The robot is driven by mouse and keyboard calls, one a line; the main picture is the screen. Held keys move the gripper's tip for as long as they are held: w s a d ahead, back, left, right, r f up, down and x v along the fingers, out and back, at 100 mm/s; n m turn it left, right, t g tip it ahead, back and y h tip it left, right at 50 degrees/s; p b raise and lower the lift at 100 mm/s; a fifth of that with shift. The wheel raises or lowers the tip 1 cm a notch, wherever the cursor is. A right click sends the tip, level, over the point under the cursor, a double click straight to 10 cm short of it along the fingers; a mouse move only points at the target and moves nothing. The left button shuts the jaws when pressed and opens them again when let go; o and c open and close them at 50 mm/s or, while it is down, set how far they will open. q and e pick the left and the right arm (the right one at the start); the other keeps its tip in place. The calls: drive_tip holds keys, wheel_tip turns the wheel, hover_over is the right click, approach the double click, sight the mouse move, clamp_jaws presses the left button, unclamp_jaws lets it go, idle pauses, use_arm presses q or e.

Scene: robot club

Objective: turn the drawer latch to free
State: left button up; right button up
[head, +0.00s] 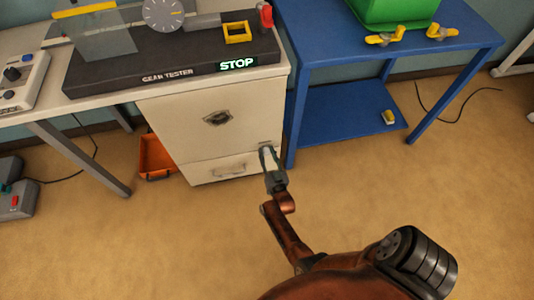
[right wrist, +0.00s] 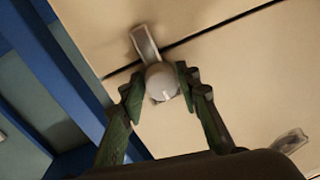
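The drawer latch (right wrist: 145,42) is a small grey bar with a round pale knob at its lower end. In the right wrist view it lies tilted across the dark seam above the drawer. My right gripper (right wrist: 159,82) has its green fingers on either side of the knob, seemingly touching both sides. In the head view my right gripper (head: 267,158) is at the cabinet's right front edge and largely hides the latch. The drawer (head: 203,170) at the cabinet's bottom looks closed; its handle (right wrist: 290,140) is at lower right. My left gripper is out of view.
The blue table (head: 300,52) stands close to the right of the cabinet (head: 183,125), its leg beside my gripper. An orange bin (head: 158,158) is on the floor at left. The gear tester (head: 110,75) showing STOP is on top. The floor in front is clear.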

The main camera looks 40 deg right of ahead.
drive_tip(key=c, duration=0.7)
